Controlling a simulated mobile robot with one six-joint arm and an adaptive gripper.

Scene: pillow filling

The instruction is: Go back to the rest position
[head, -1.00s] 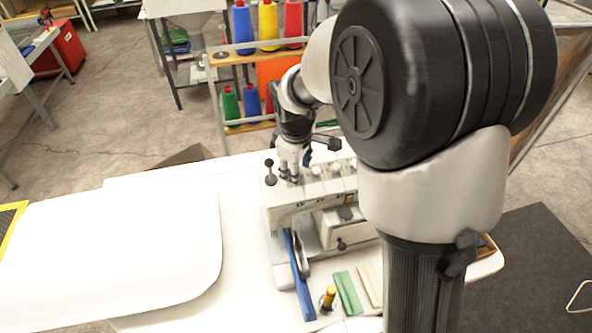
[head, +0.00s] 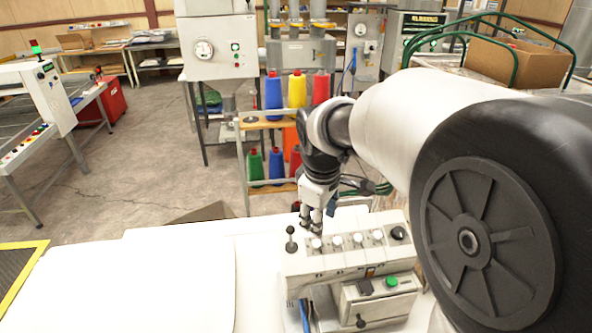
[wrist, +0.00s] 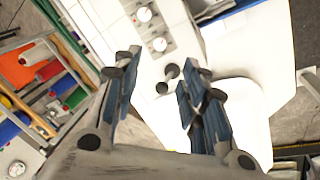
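My gripper (head: 313,222) points down just above the top of a white machine (head: 340,262), close to its row of pale knobs and a black ball-ended lever (head: 291,240). In the wrist view my gripper (wrist: 162,70) has its two blue-padded fingers spread apart, with nothing between them. The machine's knobs and the ball-ended lever show just beyond the fingertips there. I cannot tell whether a finger touches the machine. My upper arm fills the right side of the head view and hides part of the table.
A white rounded panel (head: 130,290) covers the lower left, beside a yellow-edged mat (head: 22,275). A rack of thread cones (head: 273,92) stands behind the machine. A control box (head: 220,48) is at the back. A cardboard box (head: 515,60) is at right. Grey floor is open at left.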

